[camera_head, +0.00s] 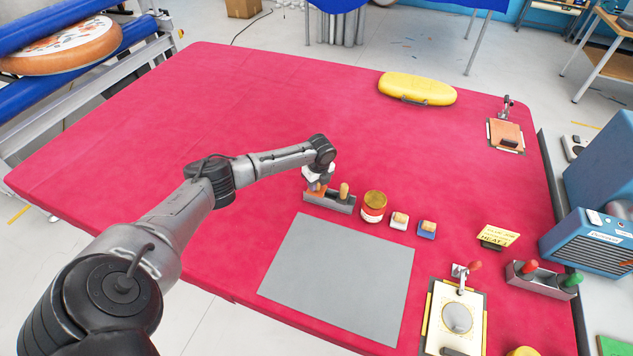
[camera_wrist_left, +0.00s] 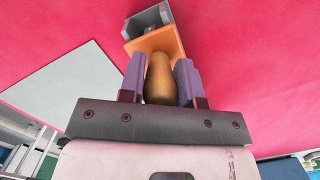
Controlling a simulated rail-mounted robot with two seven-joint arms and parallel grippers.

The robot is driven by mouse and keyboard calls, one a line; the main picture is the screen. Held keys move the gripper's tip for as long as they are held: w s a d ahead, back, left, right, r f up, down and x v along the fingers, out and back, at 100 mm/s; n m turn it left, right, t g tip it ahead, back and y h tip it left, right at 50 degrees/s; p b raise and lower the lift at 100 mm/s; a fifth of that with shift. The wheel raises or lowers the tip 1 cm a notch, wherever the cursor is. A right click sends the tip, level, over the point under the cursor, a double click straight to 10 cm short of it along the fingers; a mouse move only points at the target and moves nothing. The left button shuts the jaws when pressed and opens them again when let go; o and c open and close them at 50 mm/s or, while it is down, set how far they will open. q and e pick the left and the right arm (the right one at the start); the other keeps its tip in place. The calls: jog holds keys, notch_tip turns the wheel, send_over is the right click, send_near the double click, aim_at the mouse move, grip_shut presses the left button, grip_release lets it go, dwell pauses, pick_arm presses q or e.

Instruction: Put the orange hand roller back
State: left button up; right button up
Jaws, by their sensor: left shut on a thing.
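The orange hand roller (camera_head: 317,187) is at the left end of a small grey holder (camera_head: 328,202) on the red table. In the left wrist view its wooden handle (camera_wrist_left: 160,78) stands between the fingers of my left gripper (camera_wrist_left: 161,82), which is shut on it. The orange frame (camera_wrist_left: 153,42) shows beyond the handle, over the grey holder (camera_wrist_left: 148,18). In the head view my left gripper (camera_head: 318,177) is above the holder's left end and partly hides the roller. I cannot tell whether the roller rests in the holder. My right gripper is not in view.
A second wooden-handled tool (camera_head: 344,191) stands in the holder's right end. A jar (camera_head: 373,207) and two small blocks stand to its right. A flat grey sheet (camera_head: 340,280) lies in front. The table's left and back are mostly clear.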

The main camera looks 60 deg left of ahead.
pick_arm(q)
jog(key=o, duration=0.9)
jog(key=shift+o, duration=0.5)
jog(key=o, duration=0.4)
jog(key=shift+r, duration=0.1)
jog(key=shift+r, duration=0.15)
jog(key=shift+r+p, duration=2.8)
jog(key=shift+p, duration=0.4)
